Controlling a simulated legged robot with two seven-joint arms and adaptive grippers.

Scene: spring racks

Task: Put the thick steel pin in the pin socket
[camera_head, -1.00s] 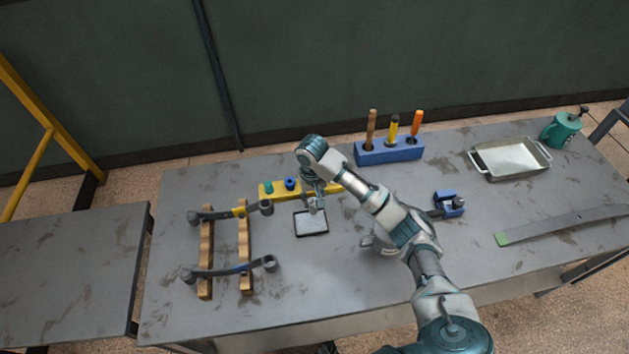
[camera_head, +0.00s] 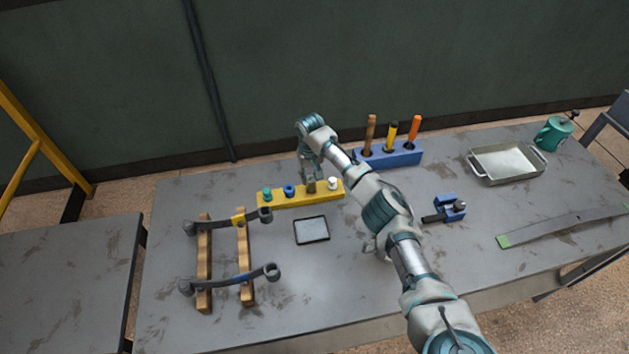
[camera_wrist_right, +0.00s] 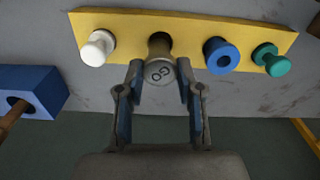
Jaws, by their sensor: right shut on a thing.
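The yellow pin block (camera_head: 275,200) lies on the bench and also shows in the wrist view (camera_wrist_right: 125,22). My right gripper (camera_head: 311,184) is over it, its fingers (camera_wrist_right: 160,90) shut on both sides of the thick steel pin (camera_wrist_right: 160,72). The pin's round end marked "GO" faces the wrist camera. Its other end is at the dark socket hole (camera_wrist_right: 158,38), between the white pin (camera_wrist_right: 98,48) and the blue ring-topped pin (camera_wrist_right: 222,56). I cannot tell how deep it sits. A green pin (camera_wrist_right: 271,59) stands at the block's end. My left gripper is not in view.
A black-rimmed pad (camera_head: 311,230) lies bare in front of the block. Wooden rails with leaf springs (camera_head: 233,281) stand left. A blue tool holder (camera_head: 392,157) is close on the right, with a blue clamp (camera_head: 449,208) and metal tray (camera_head: 508,163) beyond.

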